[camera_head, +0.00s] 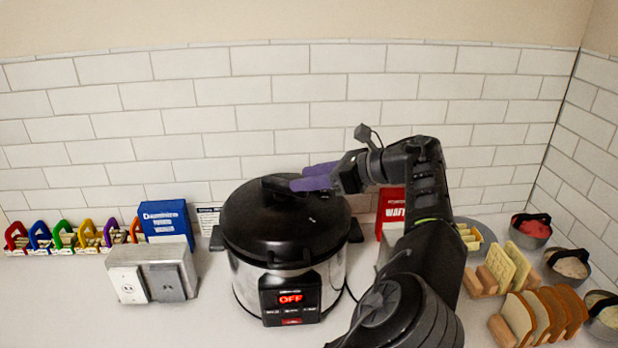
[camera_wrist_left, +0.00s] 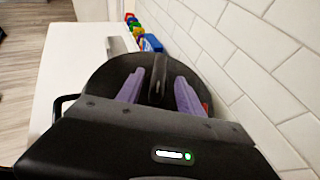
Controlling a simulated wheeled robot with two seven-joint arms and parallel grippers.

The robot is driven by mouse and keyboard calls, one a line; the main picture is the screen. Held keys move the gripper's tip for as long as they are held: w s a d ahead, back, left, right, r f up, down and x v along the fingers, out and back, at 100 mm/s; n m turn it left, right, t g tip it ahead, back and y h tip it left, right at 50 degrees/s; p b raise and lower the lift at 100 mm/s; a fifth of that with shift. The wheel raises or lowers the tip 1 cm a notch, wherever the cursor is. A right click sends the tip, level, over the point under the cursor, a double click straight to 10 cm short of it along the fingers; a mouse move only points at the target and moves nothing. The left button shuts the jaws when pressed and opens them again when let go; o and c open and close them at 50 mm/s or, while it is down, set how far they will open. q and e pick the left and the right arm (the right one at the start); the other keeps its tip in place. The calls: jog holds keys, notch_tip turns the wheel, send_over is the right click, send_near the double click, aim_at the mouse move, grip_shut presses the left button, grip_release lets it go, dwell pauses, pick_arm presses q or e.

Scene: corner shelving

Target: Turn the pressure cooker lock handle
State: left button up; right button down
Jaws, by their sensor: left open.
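The pressure cooker (camera_head: 245,287) stands on the counter, with a steel body, a black lid (camera_head: 245,222) and a front panel reading OFF (camera_head: 290,299). The black lock handle (camera_head: 277,187) is a raised bar on top of the lid. My left gripper (camera_head: 298,177) has purple fingers and reaches over the lid from the right. In the left wrist view its open fingers lie on either side of the handle (camera_wrist_left: 158,78), with visible gaps. Whether a finger touches the lid cannot be told. My right gripper is not in view.
A grey outlet box (camera_head: 172,275), a blue box (camera_head: 166,222) and colourful holders (camera_head: 65,237) stand left of the cooker. A red box (camera_head: 391,208) is behind my arm. Bread slices (camera_head: 535,320) and bowls (camera_head: 569,263) stand at right. A tiled wall is close behind.

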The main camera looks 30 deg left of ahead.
aim_at(286, 181)
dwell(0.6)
pick_arm(q)
jog(key=shift+s+a+f, duration=0.15)
jog(key=shift+a+f, duration=0.1)
jog(key=shift+a, duration=0.25)
jog(key=shift+x, duration=3.3)
jog(key=shift+c, duration=0.3)
grip_shut()
